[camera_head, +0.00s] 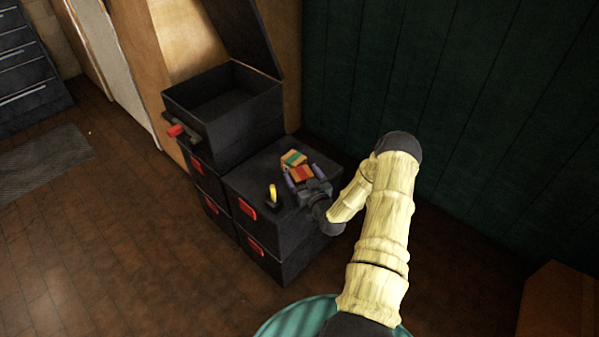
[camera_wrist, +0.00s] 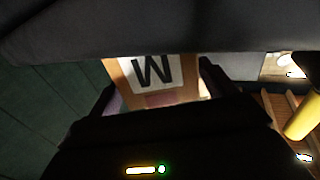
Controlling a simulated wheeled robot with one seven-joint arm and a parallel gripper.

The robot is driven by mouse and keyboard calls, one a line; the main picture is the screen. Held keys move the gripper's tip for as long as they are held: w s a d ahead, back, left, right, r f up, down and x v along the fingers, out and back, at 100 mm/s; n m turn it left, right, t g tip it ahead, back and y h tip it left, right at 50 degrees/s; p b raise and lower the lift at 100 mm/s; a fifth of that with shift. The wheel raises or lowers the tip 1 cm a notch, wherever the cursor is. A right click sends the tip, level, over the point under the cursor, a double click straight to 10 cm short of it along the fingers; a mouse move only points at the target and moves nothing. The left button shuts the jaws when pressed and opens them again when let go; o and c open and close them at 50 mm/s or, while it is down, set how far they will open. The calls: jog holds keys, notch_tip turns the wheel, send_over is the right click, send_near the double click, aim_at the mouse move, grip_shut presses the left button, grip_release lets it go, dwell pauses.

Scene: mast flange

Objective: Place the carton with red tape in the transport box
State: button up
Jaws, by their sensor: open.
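The carton with red tape (camera_head: 301,174) is small and brown and lies on top of the lower right black box. My gripper (camera_head: 303,171) is open, with its two fingers on either side of this carton; whether they touch it I cannot tell. In the wrist view a brown carton face with a white label marked with a black letter (camera_wrist: 150,72) shows between the fingers. The open black box (camera_head: 206,117), which I take for the transport box, stands at the upper left with its lid raised. Its visible inside looks empty.
A carton with green tape (camera_head: 293,158) lies just behind the red-taped one. A yellow upright object (camera_head: 273,193) stands near the left on the same box top; yellow also shows in the wrist view (camera_wrist: 302,118). The raised lid (camera_head: 240,35) and green wall (camera_head: 450,100) bound the back.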

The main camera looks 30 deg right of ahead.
jog(key=s+p, duration=0.1)
jog(key=s, duration=0.8)
jog(key=shift+s+a, duration=0.35)
jog(key=shift+s, duration=0.05)
